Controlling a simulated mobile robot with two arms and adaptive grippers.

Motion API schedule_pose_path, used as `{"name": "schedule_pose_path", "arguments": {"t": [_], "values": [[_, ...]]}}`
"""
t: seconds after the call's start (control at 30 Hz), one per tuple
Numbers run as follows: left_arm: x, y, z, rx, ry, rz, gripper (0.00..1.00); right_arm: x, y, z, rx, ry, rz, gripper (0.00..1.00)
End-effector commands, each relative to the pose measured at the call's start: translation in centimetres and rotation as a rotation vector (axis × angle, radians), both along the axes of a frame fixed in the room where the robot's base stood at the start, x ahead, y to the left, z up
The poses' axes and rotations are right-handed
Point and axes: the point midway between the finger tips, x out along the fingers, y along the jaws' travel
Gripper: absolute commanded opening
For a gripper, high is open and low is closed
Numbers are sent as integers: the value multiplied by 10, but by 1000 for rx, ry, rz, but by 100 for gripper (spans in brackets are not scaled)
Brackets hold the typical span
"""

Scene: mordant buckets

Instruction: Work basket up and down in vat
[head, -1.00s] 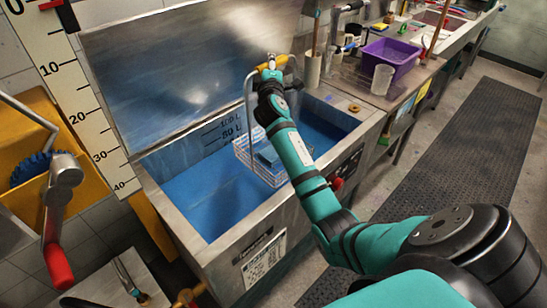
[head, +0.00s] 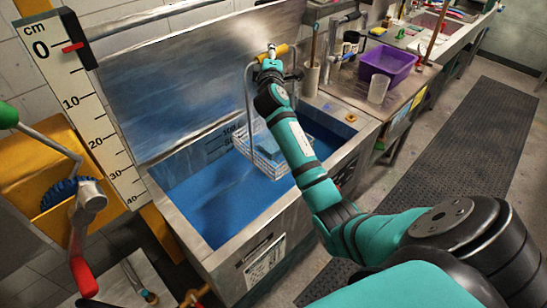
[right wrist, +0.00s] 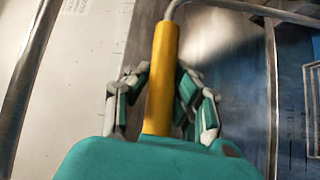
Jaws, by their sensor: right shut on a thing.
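The steel vat (head: 232,272) with blue liquid (head: 205,205) stands at centre in the head view. The white wire basket (head: 262,150) hangs inside it, towards the back right, by a tall wire bail. Something pale blue lies in the basket. I cannot tell whether its bottom is clear of the liquid. My right gripper (head: 270,60) is shut on the basket's yellow handle (head: 279,51), above the vat. In the right wrist view, the fingers (right wrist: 160,88) close around the yellow handle (right wrist: 160,75). My left gripper is out of view.
A raised steel panel (head: 180,80) stands behind the vat, with a cm scale (head: 85,110) at left. A crank with a red grip (head: 83,278) is at lower left. A purple tub (head: 388,64) and white cup (head: 378,89) sit on the right-hand bench.

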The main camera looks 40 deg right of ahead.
Motion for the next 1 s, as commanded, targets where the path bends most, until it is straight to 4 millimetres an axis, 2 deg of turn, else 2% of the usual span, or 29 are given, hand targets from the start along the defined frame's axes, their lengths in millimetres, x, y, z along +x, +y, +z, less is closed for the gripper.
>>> {"name": "schedule_pose_path", "arguments": {"t": [0.03,0.47,0.73,1.0], "values": [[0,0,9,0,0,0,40,0,0,13,-4,-7,1,0],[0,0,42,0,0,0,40,0,0,52,-4,-7,2,0],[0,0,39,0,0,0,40,0,0,70,-5,-8,2,0],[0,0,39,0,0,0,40,0,0,74,-4,-6,2,0]]}}
